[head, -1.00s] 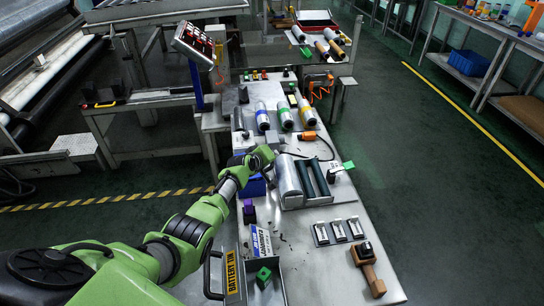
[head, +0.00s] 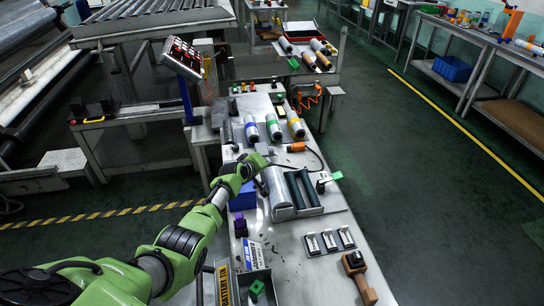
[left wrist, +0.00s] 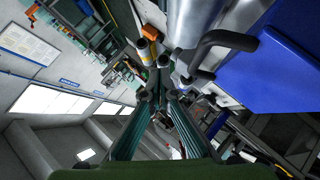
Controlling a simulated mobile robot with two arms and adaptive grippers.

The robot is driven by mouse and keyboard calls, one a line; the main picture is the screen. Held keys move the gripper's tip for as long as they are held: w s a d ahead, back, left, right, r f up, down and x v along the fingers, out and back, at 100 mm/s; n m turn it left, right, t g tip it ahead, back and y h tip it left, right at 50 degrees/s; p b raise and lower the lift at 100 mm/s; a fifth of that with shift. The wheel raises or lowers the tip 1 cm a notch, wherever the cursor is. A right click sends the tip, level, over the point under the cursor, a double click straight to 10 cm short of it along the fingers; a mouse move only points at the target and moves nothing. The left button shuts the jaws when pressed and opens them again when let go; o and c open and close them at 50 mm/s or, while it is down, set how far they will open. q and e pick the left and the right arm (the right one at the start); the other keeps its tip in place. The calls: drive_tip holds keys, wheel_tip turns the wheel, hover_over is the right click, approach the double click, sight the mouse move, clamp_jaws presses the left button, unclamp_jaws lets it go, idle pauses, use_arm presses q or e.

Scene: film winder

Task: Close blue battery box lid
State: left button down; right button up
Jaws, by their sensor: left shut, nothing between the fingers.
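The blue battery box (head: 243,198) stands on the left edge of the metal bench, partly hidden behind my left forearm. In the left wrist view a large blue panel (left wrist: 270,85) fills the right side, close to the camera. A dark curved handle (left wrist: 222,42) lies at the panel's upper left edge. The head view does not show clearly how the lid stands. My left gripper (head: 269,161) is just beyond the box, shut and empty; its fingers also show in the left wrist view (left wrist: 163,88). I cannot tell whether it touches the box. My right gripper is out of view.
A grey housing with dark rollers (head: 303,190) stands right of the box. A purple-topped piece (head: 240,226) and a tray with a green block (head: 257,287) are nearer. Several capped rolls (head: 274,127) lie beyond.

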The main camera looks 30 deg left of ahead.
use_arm(q)
drive_tip(key=s+d+r+p, duration=0.3)
drive_tip(key=s+d+r, duration=0.2)
drive_tip(key=r, duration=0.2)
drive_tip(key=shift+d+r, duration=0.2)
drive_tip(key=shift+r, duration=0.15)
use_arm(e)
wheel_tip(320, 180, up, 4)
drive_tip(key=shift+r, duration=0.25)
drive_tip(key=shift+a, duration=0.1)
